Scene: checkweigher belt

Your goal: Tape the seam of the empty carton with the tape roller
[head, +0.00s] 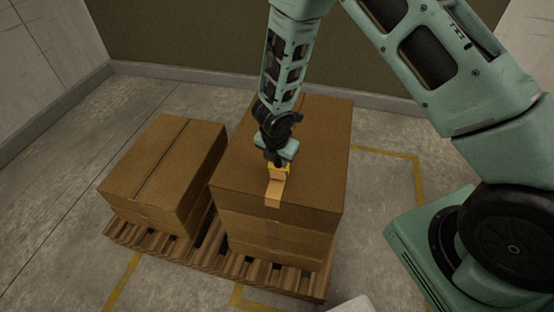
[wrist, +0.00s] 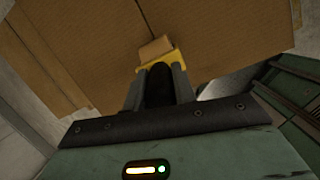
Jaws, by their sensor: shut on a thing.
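The tall carton (head: 237,177) stands closed on the right part of the pallet, with a dark seam line on its top. My gripper (head: 278,162) is over the carton's top near its front edge. It is shut on the yellow tape roller (head: 279,170), which also shows in the wrist view (wrist: 150,66) between the fingers. A light tan strip of tape (head: 274,190) runs from the roller to the front top edge and a little down the front face. In the wrist view the seam (wrist: 144,18) runs on beyond the roller. The fingers hide part of the roller.
A lower closed carton (head: 160,165) stands on the left part of the wooden pallet (head: 210,262), with a gap between the cartons. Yellow floor lines (head: 400,155) mark the floor around it. A wall (head: 200,40) stands behind. The floor at left is clear.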

